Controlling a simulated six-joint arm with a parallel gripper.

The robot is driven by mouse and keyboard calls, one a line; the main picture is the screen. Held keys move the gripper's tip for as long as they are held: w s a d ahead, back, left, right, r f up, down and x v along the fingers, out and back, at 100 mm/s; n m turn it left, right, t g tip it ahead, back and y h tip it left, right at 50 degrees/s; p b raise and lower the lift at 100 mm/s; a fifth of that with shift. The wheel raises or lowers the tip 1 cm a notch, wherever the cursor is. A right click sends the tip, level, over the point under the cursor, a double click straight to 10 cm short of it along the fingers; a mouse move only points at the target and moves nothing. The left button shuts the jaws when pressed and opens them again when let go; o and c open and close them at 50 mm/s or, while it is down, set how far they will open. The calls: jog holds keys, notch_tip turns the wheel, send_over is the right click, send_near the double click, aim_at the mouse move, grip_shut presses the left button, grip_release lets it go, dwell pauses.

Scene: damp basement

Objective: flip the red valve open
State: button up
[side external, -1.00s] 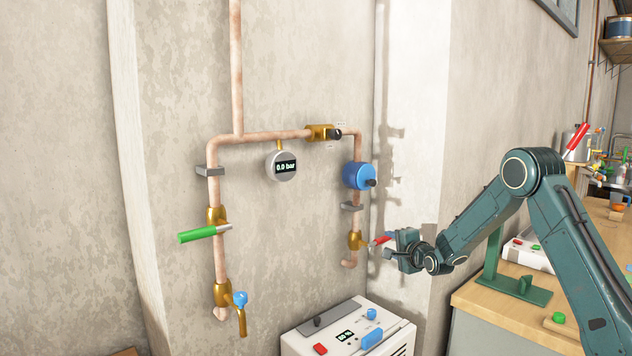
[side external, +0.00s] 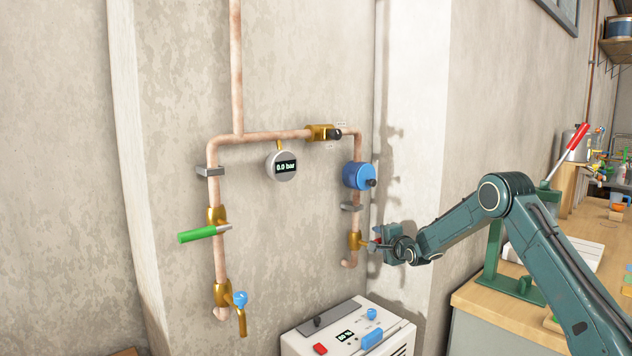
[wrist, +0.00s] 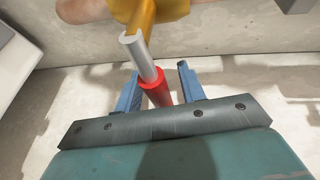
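The red valve has a brass body (side external: 355,240) low on the right-hand copper pipe. In the side view its lever is mostly covered by my gripper (side external: 381,244). In the wrist view the lever shows as a grey metal arm (wrist: 139,55) with a red sleeve (wrist: 155,92), running from the brass body toward my palm. My gripper (wrist: 158,73) is open, with one blue finger on each side of the red sleeve. The left finger is close to the sleeve. A gap shows on the right.
A gauge (side external: 282,167) reads 0.0 bar. A green-handled valve (side external: 198,234) and a blue-handled tap (side external: 240,299) are on the left pipe. A blue round fitting (side external: 357,176) sits above the red valve. A white control box (side external: 340,337) stands below. A wooden bench (side external: 470,300) is right.

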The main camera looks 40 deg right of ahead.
jog(key=shift+c, duration=0.4)
grip_shut()
jog(key=shift+r, duration=0.15)
jog(key=a+r+n+t+h, duration=0.1)
jog(key=a+r+n+t, duration=0.2)
jog(key=r+n, duration=0.3)
jog(key=shift+n+t, duration=0.8)
jog(key=shift+n, duration=2)
jog(key=shift+a, duration=0.1)
